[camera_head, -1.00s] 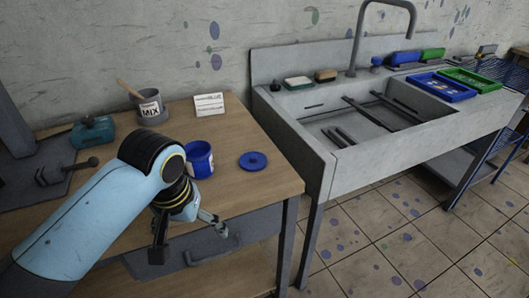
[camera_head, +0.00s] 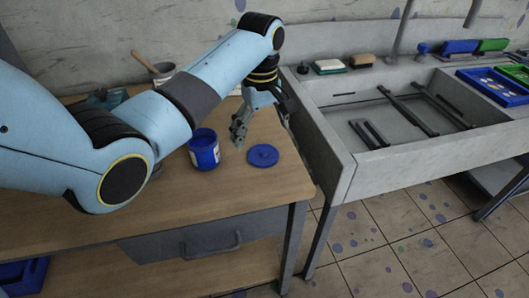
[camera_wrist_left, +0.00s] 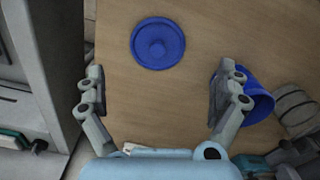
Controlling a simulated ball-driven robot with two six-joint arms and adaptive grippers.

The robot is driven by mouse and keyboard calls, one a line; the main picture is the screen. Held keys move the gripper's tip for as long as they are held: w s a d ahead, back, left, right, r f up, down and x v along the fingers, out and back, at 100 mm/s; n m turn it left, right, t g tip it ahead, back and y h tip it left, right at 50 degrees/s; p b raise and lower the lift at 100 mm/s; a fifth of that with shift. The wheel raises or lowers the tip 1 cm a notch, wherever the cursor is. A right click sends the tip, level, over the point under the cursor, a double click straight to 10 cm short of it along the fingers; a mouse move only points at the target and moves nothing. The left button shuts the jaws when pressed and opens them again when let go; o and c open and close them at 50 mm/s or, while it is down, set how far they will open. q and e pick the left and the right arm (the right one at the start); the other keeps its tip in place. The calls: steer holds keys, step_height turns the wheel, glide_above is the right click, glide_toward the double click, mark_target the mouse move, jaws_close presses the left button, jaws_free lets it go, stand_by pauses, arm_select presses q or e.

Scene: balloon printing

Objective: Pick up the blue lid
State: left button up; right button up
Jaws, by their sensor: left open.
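The blue lid (camera_head: 263,156) is a round disc with a small knob, lying flat on the wooden table right of the blue pot (camera_head: 205,151). My left gripper (camera_head: 262,118) is above the table, over the area just behind the lid in the head view. Its jaws are spread wide and hold nothing. In the left wrist view, the lid (camera_wrist_left: 157,44) lies beyond the fingertips, roughly centred between the two fingers (camera_wrist_left: 157,82). The blue pot (camera_wrist_left: 258,97) shows there beside the right-hand finger. My right gripper is not in view.
The stone sink (camera_head: 345,165) stands close to the table's right edge. A mixing pot (camera_head: 161,73) with a wooden stick is partly hidden behind my left arm. Blue and green trays (camera_head: 490,88) sit at the far right. The table front near the lid is clear.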

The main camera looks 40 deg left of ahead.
mark_target(263, 151)
arm_select(q)
steer(key=shift+w+f, duration=0.1)
steer(key=shift+f, duration=0.3)
steer(key=f, duration=0.5)
steer(key=shift+d+f, duration=0.1)
steer(key=shift+d, duration=0.15)
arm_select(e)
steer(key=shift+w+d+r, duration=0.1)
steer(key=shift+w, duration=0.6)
arm_select(q)
steer(key=shift+c, duration=0.4)
steer(key=c, duration=0.9)
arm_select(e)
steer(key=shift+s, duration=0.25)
